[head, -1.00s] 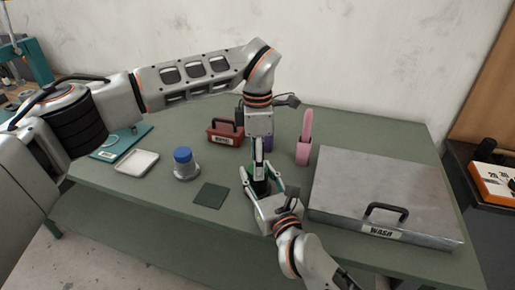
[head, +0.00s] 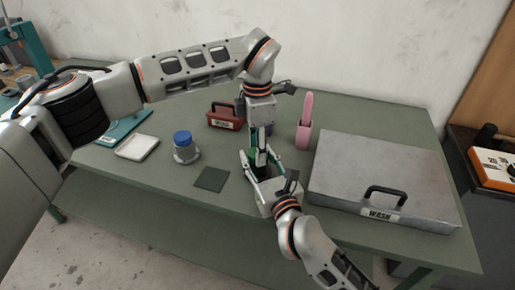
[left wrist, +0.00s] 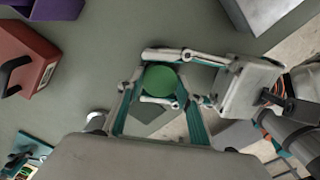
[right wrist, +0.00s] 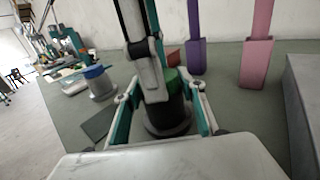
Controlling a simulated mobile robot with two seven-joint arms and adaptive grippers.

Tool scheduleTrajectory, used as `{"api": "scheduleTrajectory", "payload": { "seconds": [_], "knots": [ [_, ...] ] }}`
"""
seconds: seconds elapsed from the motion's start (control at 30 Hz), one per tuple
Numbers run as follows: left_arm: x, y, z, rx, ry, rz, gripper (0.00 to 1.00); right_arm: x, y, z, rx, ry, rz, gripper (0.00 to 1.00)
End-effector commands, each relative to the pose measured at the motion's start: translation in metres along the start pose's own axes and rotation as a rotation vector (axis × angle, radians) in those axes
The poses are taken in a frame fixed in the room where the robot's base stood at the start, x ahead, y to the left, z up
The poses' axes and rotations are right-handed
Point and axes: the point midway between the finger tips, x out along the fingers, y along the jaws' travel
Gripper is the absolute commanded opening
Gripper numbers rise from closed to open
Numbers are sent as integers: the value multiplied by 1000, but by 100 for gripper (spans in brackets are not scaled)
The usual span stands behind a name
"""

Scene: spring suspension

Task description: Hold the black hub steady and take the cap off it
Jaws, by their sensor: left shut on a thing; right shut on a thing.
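The black hub (right wrist: 170,118) stands upright near the table's front edge, with a green cap (left wrist: 160,79) on its top. My left gripper (head: 260,158) reaches down from above and is shut on the cap; its fingers show beside the cap in the left wrist view (left wrist: 160,98). My right gripper (head: 263,175) comes in low from the front and is shut on the hub, a finger on each side in the right wrist view. In the head view the fingers hide most of the hub and cap. I cannot tell whether the cap has turned.
A dark square mat (head: 211,179), a grey jar with a blue lid (head: 183,148) and a white tray (head: 137,147) lie to the left. A red box (head: 225,120) and a pink holder (head: 304,125) stand behind. A metal WASH box (head: 385,170) fills the right.

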Motion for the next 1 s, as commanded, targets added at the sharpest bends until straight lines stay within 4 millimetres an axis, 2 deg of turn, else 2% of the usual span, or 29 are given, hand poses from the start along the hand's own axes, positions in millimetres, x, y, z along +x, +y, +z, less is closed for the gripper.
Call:
{"api": "scheduleTrajectory", "payload": {
  "seconds": [0.1,0.3,0.63,0.67,0.7,1.0],
  "knots": [
    [0,0,0,-175,1,0,10,0,0,-2,0,3,0,0],
    [0,0,0,-370,1,1,10,0,0,-1,0,3,0,0],
    [0,0,0,-397,0,0,10,0,0,-1,0,3,0,0],
    [0,0,0,-396,0,0,41,0,0,-2,0,3,0,0],
    [0,0,0,-396,0,0,51,0,0,-2,0,3,0,0],
    [0,0,0,-395,0,0,52,0,0,-1,0,3,0,0]
  ]
}}
